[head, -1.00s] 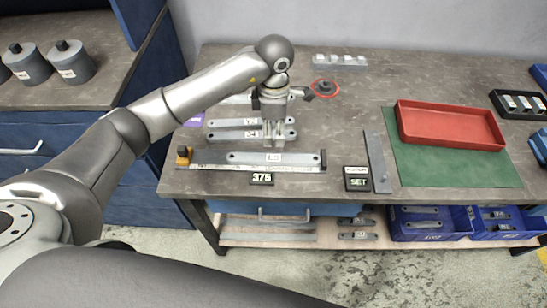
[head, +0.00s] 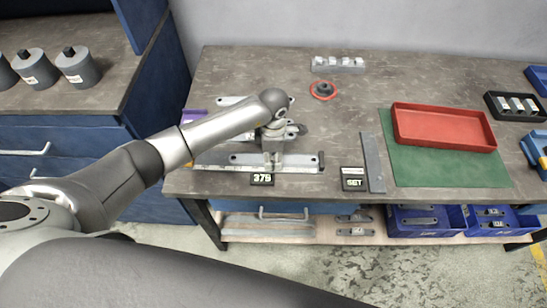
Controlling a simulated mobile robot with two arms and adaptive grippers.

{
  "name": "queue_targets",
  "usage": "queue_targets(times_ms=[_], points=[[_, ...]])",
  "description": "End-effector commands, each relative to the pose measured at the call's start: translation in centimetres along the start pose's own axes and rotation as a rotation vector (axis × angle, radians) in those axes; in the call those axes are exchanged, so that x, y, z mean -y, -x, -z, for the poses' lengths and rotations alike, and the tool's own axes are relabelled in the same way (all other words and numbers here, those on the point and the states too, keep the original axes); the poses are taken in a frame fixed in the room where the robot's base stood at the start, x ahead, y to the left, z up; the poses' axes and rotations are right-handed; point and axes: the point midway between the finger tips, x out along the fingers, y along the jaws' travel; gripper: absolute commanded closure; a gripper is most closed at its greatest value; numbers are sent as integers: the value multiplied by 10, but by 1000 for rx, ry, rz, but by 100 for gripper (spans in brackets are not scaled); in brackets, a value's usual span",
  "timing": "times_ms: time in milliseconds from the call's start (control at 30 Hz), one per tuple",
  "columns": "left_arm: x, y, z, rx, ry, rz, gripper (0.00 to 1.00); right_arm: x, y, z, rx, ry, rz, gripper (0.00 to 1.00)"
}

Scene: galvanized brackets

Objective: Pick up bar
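A grey flat bar (head: 300,158) lies on a long measuring rail (head: 305,169) near the front edge of the workbench. My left gripper (head: 272,163) points down over the middle of this bar. Its fingers cover the bar's label, and whether they are spread or closed on the bar cannot be made out. The bar appears to rest on the rail. Other grey bars lie behind it, partly hidden by my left arm; the end of one (head: 230,100) shows. My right gripper is not in view.
A display reading 375 (head: 262,179) and a SET box (head: 353,179) stand at the front edge. A flat grey strip (head: 373,162), a green mat (head: 450,172) and a red tray (head: 445,141) are to the right. A red ring with a dark knob (head: 323,90) lies behind.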

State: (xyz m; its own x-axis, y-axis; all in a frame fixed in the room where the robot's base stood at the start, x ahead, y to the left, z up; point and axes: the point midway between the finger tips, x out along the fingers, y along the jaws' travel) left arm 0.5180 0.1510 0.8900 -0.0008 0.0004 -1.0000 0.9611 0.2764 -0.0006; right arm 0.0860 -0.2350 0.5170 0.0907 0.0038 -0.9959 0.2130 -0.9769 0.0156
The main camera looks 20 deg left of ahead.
Motion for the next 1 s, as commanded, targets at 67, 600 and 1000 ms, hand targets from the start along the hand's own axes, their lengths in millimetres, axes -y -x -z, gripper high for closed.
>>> queue_targets(times_ms=[67,600,1000], points=[[0,0,0,0,0,0,61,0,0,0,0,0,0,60],[-1,1,0,1,0,-2,100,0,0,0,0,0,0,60],[-2,22,-1,4,-1,-5,100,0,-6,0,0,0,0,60]])
